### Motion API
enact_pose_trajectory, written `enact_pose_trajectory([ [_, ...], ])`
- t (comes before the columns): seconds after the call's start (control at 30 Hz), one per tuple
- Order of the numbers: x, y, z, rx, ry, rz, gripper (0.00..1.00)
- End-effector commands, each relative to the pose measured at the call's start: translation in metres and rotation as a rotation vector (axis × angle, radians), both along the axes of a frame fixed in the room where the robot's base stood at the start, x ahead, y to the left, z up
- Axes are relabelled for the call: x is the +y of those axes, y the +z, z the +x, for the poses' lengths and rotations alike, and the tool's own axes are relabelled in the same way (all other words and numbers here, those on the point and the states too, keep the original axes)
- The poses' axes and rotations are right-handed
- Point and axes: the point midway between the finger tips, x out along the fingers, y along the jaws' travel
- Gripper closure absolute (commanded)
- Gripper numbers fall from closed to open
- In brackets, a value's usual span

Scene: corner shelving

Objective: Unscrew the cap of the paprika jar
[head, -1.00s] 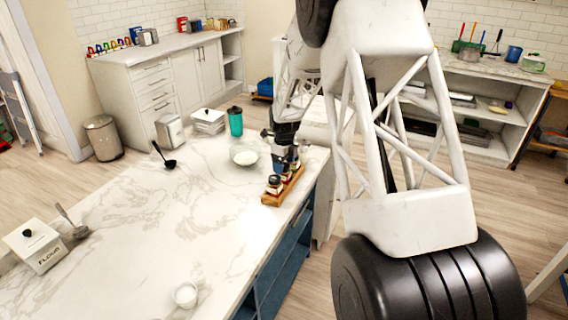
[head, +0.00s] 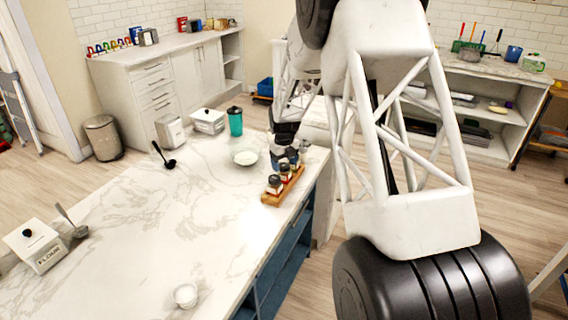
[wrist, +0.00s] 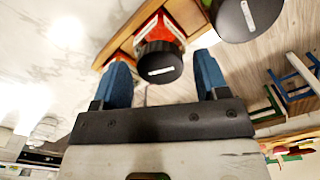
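Several spice jars with black caps stand in a wooden rack (head: 270,200) at the counter's right edge in the head view. In the wrist view, a red jar (wrist: 161,30) with a black cap (wrist: 158,63) shows just beyond my fingertips. I cannot read its label, so I cannot tell if it is the paprika jar. My gripper (wrist: 163,72) is open, with blue fingers spread to either side of that cap and apparently not touching it. In the head view my gripper (head: 291,156) is small and partly hidden at the far end of the rack.
A second black cap (wrist: 248,14) is close to the right finger in the wrist view. A white bowl (head: 244,156) and a teal cup (head: 235,121) stand near the rack. A black ladle (head: 164,156) lies farther left. The middle of the counter is clear.

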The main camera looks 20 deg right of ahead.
Motion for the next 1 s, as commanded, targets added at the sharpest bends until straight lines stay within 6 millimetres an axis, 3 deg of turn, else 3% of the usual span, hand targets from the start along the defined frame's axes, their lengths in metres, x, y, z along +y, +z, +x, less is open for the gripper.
enact_pose_trajectory([
  [0.03,0.0,0.0,0.0,0.0,0.0,0.0,0.4],
  [0.27,0.0,0.0001,0.0001,0.0,0.001,0.0,0.76],
  [0.37,0.0,0.0002,0.0001,0.0,0.001,0.0,0.8],
  [0.57,0.0,0.0002,0.0001,0.0,0.04,0.0,0.8],
  [1.0,-0.0001,0.0011,0.0002,-0.001,0.349,-0.001,0.8],
])
